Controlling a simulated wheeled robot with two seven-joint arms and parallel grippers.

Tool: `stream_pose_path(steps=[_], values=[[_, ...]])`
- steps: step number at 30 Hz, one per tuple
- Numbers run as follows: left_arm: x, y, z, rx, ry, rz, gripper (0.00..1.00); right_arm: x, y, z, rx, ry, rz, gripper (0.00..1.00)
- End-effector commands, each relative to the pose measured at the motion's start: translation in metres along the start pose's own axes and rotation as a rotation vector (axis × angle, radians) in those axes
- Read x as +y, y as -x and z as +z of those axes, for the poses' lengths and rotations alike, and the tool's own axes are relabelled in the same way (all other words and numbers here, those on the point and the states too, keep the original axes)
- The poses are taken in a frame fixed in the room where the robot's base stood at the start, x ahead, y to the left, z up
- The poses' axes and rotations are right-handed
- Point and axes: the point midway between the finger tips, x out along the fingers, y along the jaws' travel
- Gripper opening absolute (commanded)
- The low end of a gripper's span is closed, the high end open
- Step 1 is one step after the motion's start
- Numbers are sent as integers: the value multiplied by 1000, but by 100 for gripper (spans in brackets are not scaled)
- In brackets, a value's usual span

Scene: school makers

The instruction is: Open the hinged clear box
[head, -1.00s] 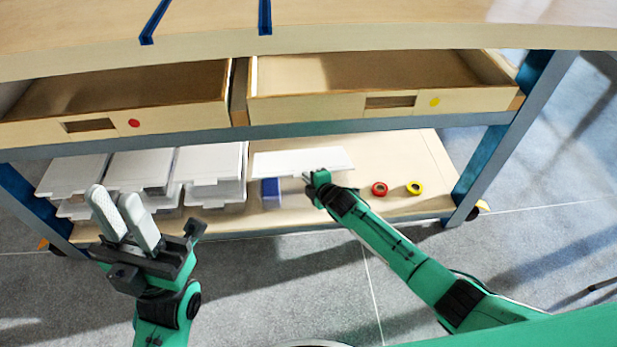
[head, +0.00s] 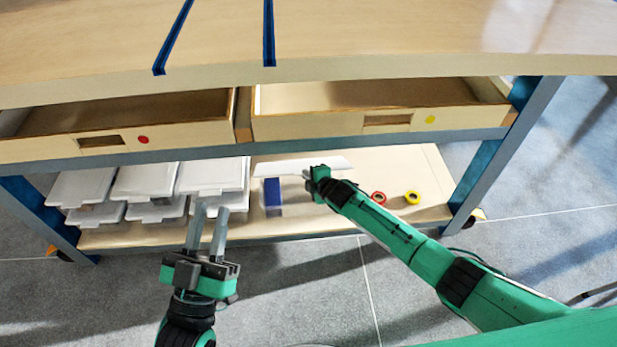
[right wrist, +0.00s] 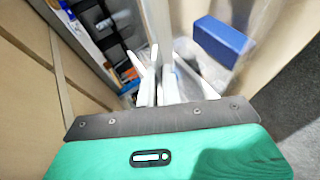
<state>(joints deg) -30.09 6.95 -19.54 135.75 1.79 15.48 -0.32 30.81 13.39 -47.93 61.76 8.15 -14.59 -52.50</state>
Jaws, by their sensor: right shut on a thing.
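The clear box stands on the lower shelf, right of the white-lidded boxes, with its lid (head: 280,167) raised and tilted. A blue block (head: 272,192) shows below the lid, and also through clear walls in the right wrist view (right wrist: 222,38). My right gripper (head: 312,178) is shut on the lid's front edge. In the right wrist view its fingers (right wrist: 165,85) partly hide the lid and the box. My left gripper (head: 209,226) is open and empty, its fingers pointing up in front of the white-lidded boxes.
Several stacked white-lidded boxes (head: 148,180) fill the left of the lower shelf (head: 400,165). A red tape roll (head: 379,198) and a yellow one (head: 412,197) lie on the right. Two open drawers (head: 115,139) (head: 385,120) hang above the shelf.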

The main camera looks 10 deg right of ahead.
Motion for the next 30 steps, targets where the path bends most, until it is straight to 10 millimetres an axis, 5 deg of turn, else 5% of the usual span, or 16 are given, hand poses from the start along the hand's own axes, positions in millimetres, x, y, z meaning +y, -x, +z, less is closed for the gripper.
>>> stream_pose_path(steps=[16,19,30], values=[[1,1,5,-27,3,0,26,5,0,-1,3,2,6,0],[1,1,5,-27,3,0,26,4,0,-1,3,1,5,26],[1,1,4,-30,4,-1,26,3,2,-1,1,0,2,26]])
